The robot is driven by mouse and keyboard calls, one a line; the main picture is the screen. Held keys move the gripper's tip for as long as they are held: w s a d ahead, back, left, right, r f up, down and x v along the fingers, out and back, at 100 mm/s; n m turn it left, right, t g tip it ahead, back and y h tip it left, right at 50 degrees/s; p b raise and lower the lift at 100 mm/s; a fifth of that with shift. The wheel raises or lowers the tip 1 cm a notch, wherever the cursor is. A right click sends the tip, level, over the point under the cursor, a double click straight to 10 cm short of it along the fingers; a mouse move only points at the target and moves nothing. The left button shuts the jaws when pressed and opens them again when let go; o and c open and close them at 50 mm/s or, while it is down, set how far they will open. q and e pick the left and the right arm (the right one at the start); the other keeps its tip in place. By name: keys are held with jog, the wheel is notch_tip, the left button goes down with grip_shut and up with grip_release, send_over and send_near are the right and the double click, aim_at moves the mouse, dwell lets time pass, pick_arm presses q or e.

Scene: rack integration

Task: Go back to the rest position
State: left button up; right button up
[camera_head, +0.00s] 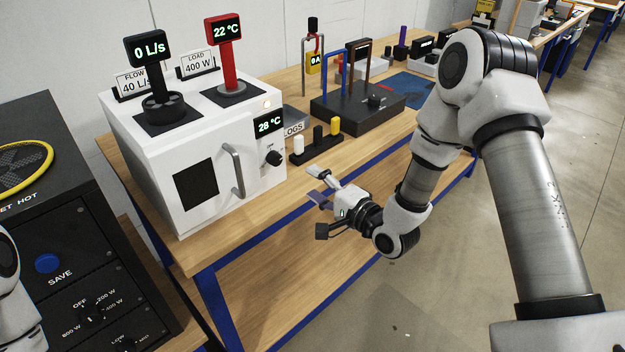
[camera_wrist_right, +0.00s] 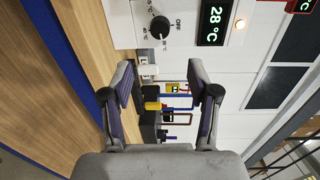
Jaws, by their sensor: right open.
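My right gripper (camera_head: 322,190) is open and empty in the head view, in the air near the front edge of the wooden bench (camera_head: 255,240). In the right wrist view its two fingers (camera_wrist_right: 165,90) stand wide apart with nothing between them close by. A white oven-like box (camera_head: 190,150) with a handle, a knob and a 28 °C display (camera_head: 269,124) stands to the left of the gripper. Part of my left arm shows at the left edge, but its gripper is out of view.
A small stand with white, black and yellow plugs (camera_head: 318,142) lies just beyond the right gripper. A black box with blue and brown loops (camera_head: 358,103) is behind it. A dark panel unit (camera_head: 75,235) stands at left. The floor (camera_head: 440,290) at right is clear.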

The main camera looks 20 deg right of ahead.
jog(key=s+a+f+n+g+h, duration=0.15)
jog(key=s+f+g, duration=0.25)
jog(key=s+f, duration=0.5)
jog(key=s+a+f+n+g+h, duration=0.15)
jog(key=s+f+g, duration=0.3)
jog(key=f, duration=0.85)
jog(key=s+d+f+n+g+h, duration=0.1)
jog(key=s+f+n+g, duration=0.1)
jog(key=s, duration=0.4)
jog(key=s+d+f+n+g, duration=0.1)
jog(key=s+f+n+g, duration=0.1)
jog(key=s+n, duration=0.3)
jog(key=s+d+f+n+g+h, duration=0.1)
jog(key=s+n+g, duration=0.3)
jog(key=s, duration=0.5)
jog(key=shift+f+h, duration=0.3)
jog(key=shift+f, duration=0.35)
